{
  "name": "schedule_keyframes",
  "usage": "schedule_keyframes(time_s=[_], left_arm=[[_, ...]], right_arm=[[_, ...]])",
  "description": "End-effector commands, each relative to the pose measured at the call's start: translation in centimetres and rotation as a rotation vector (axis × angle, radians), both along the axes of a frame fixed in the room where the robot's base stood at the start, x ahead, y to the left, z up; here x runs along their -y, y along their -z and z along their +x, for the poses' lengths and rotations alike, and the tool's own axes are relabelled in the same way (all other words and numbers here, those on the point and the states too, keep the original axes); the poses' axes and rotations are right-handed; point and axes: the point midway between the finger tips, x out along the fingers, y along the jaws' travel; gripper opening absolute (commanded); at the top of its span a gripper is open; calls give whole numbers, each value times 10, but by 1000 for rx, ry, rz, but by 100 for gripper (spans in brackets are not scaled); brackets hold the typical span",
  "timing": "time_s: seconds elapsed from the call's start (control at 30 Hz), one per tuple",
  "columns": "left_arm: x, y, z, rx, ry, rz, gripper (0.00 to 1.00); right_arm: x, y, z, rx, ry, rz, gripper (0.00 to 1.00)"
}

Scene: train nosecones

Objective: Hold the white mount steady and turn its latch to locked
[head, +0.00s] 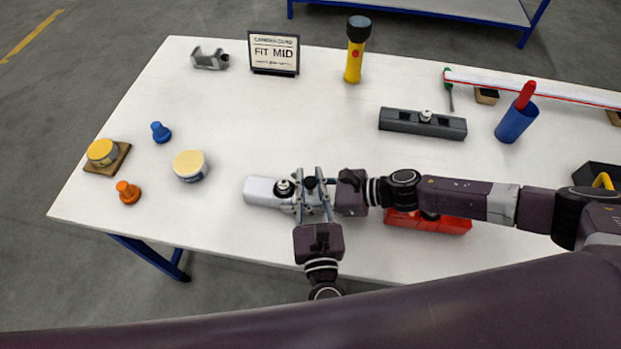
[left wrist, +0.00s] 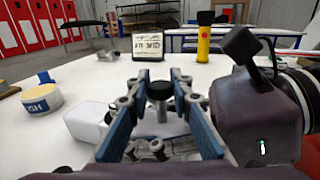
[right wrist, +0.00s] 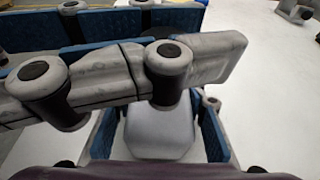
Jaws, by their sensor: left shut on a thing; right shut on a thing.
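The white mount (head: 260,191) lies near the table's front edge in the head view, with a round dark-ringed fitting on top. My right gripper (head: 299,196) reaches in from the right and is shut on the mount. In the right wrist view the mount (right wrist: 160,132) sits between its blue pads. My left gripper (head: 313,184) comes up from the front, its fingers around the latch's dark knob (head: 310,182). In the left wrist view this knob (left wrist: 160,90) stands between the fingertips. Fingers hide much of the latch, so its angle cannot be told.
A red mount (head: 430,222) lies under my right arm, and a dark grey mount (head: 422,123) lies behind. A sign (head: 273,53) reads FIT MID. A yellow flashlight (head: 355,50) stands at the back. A cream-topped tub (head: 190,166) is left of the mount, with clear table between.

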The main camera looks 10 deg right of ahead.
Motion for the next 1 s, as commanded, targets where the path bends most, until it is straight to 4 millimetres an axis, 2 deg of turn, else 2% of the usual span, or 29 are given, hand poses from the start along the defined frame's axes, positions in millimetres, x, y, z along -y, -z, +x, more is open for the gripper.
schedule_keyframes(time_s=[0.3, 0.33, 0.5, 0.83, 1.0], left_arm=[[-1, -1, 1, 2, -3, 0, 0], [-1, -1, 1, 2, -3, 0, 21], [-1, -1, 1, 1, -2, 0, 39], [0, -3, 0, 0, -1, -2, 39], [0, -21, 0, 1, -3, -6, 39]], right_arm=[[0, 0, -1, -2, -1, 1, 10], [0, 0, -1, -2, -1, 1, 10], [0, 0, -1, -1, -1, 0, 10], [0, 0, 0, -1, -1, 0, 10], [0, 0, 0, -1, 0, 0, 10]])
